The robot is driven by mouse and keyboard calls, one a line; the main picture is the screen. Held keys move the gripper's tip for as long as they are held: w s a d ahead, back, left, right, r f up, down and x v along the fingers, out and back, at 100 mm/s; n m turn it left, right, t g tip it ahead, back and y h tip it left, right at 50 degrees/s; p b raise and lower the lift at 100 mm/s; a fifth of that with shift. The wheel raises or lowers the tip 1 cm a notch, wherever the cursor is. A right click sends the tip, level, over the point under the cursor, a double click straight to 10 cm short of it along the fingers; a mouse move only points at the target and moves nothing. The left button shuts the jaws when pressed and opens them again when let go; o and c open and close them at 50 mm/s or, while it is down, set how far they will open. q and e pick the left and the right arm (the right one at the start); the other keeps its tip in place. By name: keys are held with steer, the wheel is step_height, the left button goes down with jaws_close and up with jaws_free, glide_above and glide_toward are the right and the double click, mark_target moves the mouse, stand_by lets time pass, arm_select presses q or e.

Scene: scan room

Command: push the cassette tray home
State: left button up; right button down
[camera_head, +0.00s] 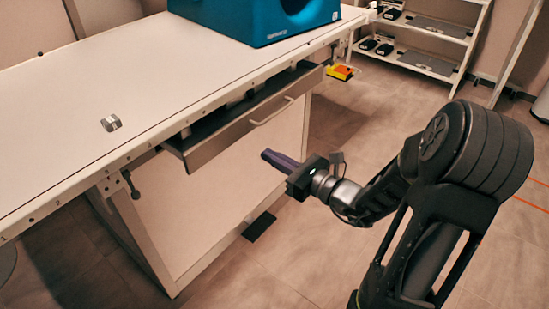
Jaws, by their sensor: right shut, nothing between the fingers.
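The cassette tray (240,126) is a grey metal drawer-like tray under the edge of the white table. It sticks out from beneath the tabletop and has a light bar handle (271,112) on its front. My right gripper (266,156) is shut and empty, with its dark purplish fingers pointing left. It appears a little below the tray's front in the picture; I cannot tell the exact gap. My left gripper is not in view.
The white table (60,110) carries a blue housing (255,20) and a small metal piece (111,123). A yellow and red control (341,72) hangs at the table's far end. Shelves (425,40) stand at the back right. A dark pedal (259,227) lies on the floor.

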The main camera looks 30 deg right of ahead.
mark_target(231, 134)
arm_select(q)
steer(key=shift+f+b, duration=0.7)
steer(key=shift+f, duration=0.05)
arm_select(e)
steer(key=x, duration=1.1)
steer(key=shift+w, duration=0.1)
